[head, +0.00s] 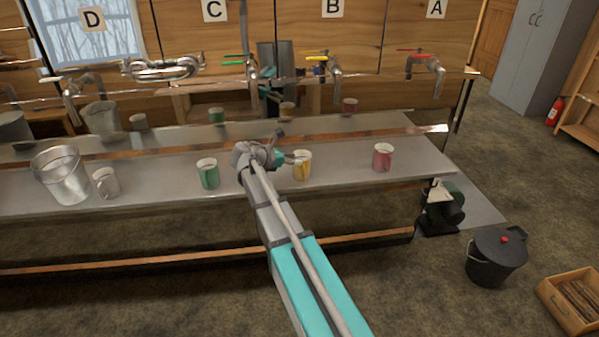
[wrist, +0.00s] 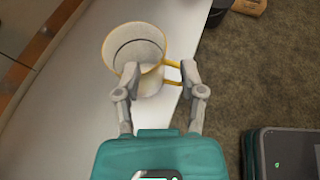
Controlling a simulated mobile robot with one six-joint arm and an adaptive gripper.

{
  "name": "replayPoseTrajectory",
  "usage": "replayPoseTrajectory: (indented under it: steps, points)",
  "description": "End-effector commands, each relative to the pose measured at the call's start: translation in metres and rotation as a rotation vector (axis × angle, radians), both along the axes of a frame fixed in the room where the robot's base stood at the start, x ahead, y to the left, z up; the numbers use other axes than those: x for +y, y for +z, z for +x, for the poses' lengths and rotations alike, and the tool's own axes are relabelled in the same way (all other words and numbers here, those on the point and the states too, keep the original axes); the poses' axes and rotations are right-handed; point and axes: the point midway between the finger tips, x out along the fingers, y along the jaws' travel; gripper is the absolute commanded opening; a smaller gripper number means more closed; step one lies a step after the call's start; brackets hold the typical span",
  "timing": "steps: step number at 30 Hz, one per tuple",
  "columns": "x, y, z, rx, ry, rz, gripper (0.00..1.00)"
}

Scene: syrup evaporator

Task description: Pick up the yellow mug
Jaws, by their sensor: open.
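The yellow mug (head: 302,168) stands upright on the grey metal bench, between the green and the red mug. In the wrist view the yellow mug (wrist: 150,35) shows its pale inside, yellow rim and a yellow handle toward the right. My gripper (head: 287,158) is at the mug's left side in the head view. In the wrist view my gripper (wrist: 161,72) is open, its fingertips apart on either side of the handle area. I cannot tell whether either finger touches the mug.
A green mug (head: 208,174) stands left of my gripper and a red mug (head: 382,158) to the right. A grey mug (head: 106,183) and a metal bucket (head: 62,175) are farther left. Taps, including the yellow-handled tap (head: 333,68), hang behind. A black lidded bucket (head: 496,256) stands on the floor.

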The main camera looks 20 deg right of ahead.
Motion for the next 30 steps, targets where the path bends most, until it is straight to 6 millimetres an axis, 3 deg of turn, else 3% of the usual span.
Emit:
replayPoseTrajectory:
  steps: [16, 30]
  points:
    - [-0.007, -0.004, 0.001, 0.0, 0.0, 0.0, 0.52]
    - [-0.048, -0.023, 0.007, 0.001, 0.001, 0.0, 0.52]
